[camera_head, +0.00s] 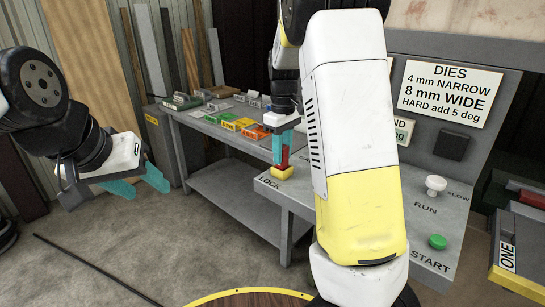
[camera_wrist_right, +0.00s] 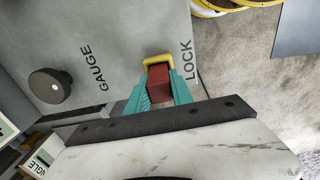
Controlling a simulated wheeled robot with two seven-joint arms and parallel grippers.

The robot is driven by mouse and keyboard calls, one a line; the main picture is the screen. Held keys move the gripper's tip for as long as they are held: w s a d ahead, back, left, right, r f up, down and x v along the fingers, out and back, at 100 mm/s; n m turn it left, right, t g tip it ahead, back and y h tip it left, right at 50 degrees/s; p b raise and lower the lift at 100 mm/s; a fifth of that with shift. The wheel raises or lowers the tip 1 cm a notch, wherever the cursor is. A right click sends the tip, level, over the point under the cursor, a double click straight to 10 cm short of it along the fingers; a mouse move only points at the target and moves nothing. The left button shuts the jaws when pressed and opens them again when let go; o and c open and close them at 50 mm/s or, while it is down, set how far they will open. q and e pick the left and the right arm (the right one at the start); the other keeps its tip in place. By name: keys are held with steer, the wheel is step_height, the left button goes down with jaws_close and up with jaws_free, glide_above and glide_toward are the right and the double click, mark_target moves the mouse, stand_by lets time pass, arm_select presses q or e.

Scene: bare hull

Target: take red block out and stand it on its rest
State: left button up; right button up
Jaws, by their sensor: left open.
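The red block (camera_head: 284,157) stands upright at the yellow-edged LOCK socket (camera_head: 281,173) on the grey console's left corner. The right wrist view shows the red block (camera_wrist_right: 158,82) between the teal fingers, with the yellow socket (camera_wrist_right: 158,60) at its far end. My right gripper (camera_head: 282,146) is shut on the block, one finger against each side. How deep the block sits in the socket is hidden. My left gripper (camera_head: 142,184) is open and empty, over the floor at the left. I cannot tell which thing is the block's rest.
The console (camera_head: 400,200) carries a white RUN/SLOW knob (camera_head: 435,185) and green START button (camera_head: 437,242). A workbench (camera_head: 235,140) behind holds several coloured blocks. A box marked ONE (camera_head: 508,252) is at the right. A yellow-rimmed round thing (camera_head: 250,298) lies in front.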

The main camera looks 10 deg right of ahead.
jaws_close()
